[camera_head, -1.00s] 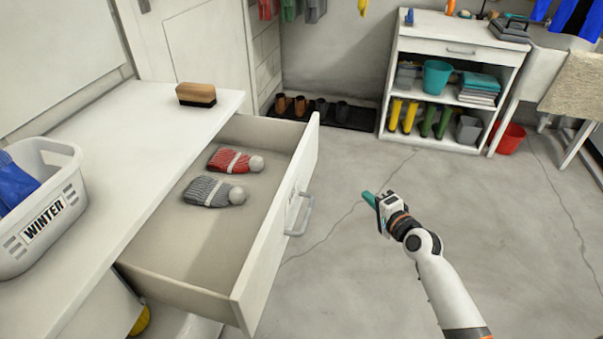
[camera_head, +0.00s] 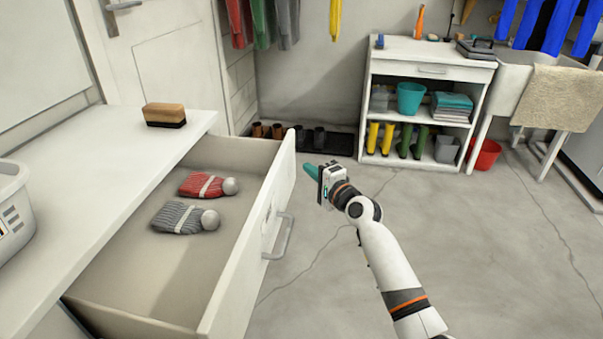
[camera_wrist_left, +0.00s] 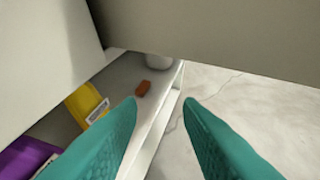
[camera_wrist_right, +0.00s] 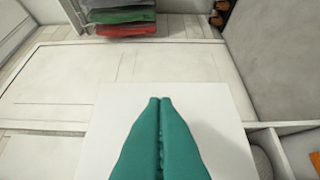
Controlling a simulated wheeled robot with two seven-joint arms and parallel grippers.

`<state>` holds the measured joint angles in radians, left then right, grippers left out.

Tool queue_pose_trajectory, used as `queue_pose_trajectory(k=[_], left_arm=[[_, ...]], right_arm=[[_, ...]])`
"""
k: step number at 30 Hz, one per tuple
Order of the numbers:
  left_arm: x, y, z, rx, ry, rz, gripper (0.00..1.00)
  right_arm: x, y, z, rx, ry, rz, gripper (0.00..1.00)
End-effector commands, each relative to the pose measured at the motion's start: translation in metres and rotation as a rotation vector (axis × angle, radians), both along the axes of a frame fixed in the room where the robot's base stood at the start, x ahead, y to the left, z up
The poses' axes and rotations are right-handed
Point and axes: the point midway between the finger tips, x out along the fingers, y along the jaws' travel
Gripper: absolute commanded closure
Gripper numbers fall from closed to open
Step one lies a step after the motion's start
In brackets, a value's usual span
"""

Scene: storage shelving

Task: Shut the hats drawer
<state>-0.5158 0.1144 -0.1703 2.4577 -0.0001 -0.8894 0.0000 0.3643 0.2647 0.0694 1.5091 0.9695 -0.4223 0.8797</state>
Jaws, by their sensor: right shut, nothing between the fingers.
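The hats drawer (camera_head: 126,271) stands open from the white counter unit.
A brush (camera_head: 165,115) lies on the white counter (camera_head: 90,170), with a white basket (camera_head: 14,205) at its left. Boots stand on a dark mat (camera_head: 335,143). A white shelf unit (camera_head: 430,70) stands behind. The floor right of the drawer is clear.

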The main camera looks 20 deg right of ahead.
Motion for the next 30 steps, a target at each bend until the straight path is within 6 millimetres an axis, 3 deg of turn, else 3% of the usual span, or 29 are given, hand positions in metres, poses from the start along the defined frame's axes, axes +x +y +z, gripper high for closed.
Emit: queue_pose_trajectory(k=[7, 23, 30], left_arm=[[0.004, -0.002, 0.005, -0.008, -0.036, -0.002, 0.68], [0.003, -0.002, 0.005, -0.008, -0.029, -0.003, 0.68], [-0.016, 0.007, -0.013, 0.030, 0.128, 0.010, 0.68]], right_arm=[[0.013, 0.020, 0.000, 0.001, 0.000, 0.000, 1.00], [0.017, 0.026, 0.001, 0.002, 0.000, 0.000, 1.00], [0.035, 0.052, 0.002, 0.005, 0.001, 0.001, 1.00]])
